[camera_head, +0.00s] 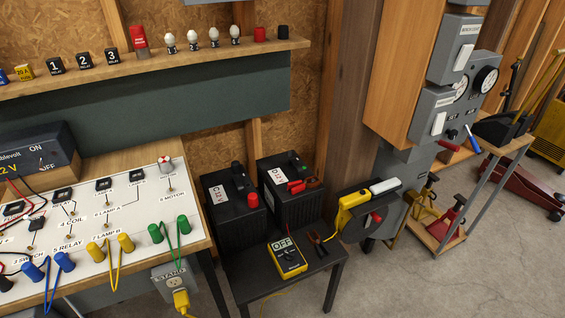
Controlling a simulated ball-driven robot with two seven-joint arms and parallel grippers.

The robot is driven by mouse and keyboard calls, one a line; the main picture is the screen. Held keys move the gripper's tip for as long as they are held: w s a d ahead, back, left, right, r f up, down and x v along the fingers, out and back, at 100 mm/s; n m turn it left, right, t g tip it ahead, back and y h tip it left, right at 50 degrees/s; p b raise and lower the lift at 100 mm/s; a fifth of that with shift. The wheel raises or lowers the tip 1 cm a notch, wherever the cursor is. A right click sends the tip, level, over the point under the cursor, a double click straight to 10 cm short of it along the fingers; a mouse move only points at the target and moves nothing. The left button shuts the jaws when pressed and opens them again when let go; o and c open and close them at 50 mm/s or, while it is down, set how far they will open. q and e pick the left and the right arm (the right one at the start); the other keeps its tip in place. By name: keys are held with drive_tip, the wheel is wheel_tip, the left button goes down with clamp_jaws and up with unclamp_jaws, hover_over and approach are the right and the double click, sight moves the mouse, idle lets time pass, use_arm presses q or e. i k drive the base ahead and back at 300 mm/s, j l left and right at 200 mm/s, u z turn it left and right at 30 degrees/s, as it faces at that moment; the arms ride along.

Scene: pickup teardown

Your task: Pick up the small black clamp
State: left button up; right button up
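A small black clamp (318,239) with orange-brown parts lies on the low black table (325,262), just right of the yellow multimeter (286,258), whose display reads OFF. It looks like a small spring clamp, though its details are too small to tell. Red clamps (299,186) rest on top of the right black battery (290,207), behind it. Neither of my grippers shows in this view.
A second black battery (233,218) stands to the left. The circuit board bench (130,247) with colored plugs and wires fills the lower left. A yellow tool (351,208) is at the table's right. Open concrete floor (400,290) lies at lower right.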

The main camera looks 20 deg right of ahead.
sight(317, 242)
drive_tip(key=z, duration=1)
drive_tip(key=i+j, duration=0.25)
drive_tip(key=i, duration=0.15)
drive_tip(key=i+j+u, duration=0.15)
drive_tip(key=i+j, duration=0.1)
drive_tip(key=i, duration=0.1)
